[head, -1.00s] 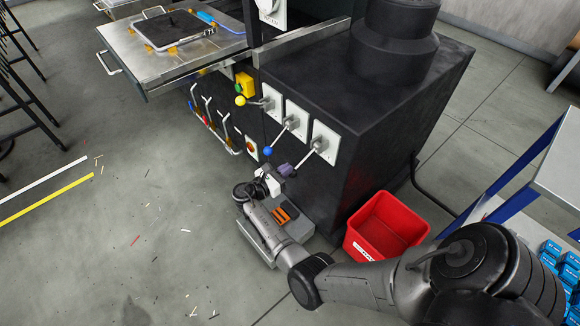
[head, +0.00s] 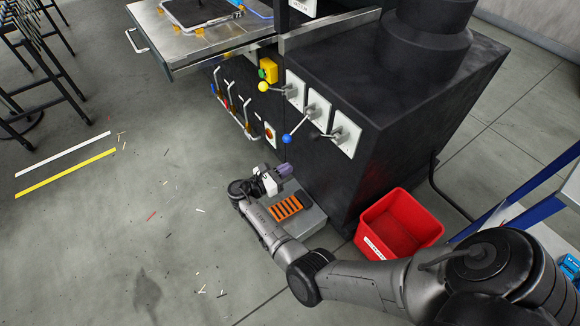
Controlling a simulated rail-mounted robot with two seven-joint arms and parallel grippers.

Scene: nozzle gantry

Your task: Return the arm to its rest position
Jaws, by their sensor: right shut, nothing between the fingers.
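My right arm comes in from the lower right and bends back at a low elbow. Its right gripper (head: 286,170), with purple fingertips, is shut and empty. It appears beside the front of the black machine (head: 385,125), below the levers in the picture; its exact gap to the machine face cannot be told. The yellow-knobbed lever (head: 264,87), blue-knobbed lever (head: 287,138) and dark-knobbed lever (head: 316,135) sit on white plates. The gripper appears apart from all three knobs. My left gripper is not in view.
A red bin (head: 400,225) stands on the floor right of my forearm. A grey box with orange slats (head: 286,208) lies by the machine's base. A metal table (head: 190,45) juts out above. A blue-framed rack (head: 510,205) stands at right. Floor at left is mostly clear.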

